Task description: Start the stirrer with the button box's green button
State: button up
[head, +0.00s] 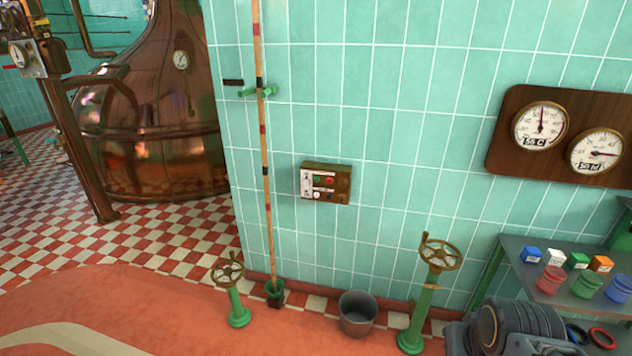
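The button box (325,183) is a small brown and brass-coloured box on the green tiled wall, near the middle of the head view. Its front has a pale label on the left and several small coloured buttons, with a green button (318,179) in the upper row beside a red one. A round part sits on its right side. The large copper kettle (150,110) stands at the left, with a round dial on it. I cannot see the stirrer. My gripper is not in view.
Two green valve posts with brass handwheels (228,270) (440,252) stand below the box, with a grey bucket (357,313) between them. A long pole (264,150) leans upright left of the box. A shelf table (510,262) with coloured items stands right, under two gauges (540,125).

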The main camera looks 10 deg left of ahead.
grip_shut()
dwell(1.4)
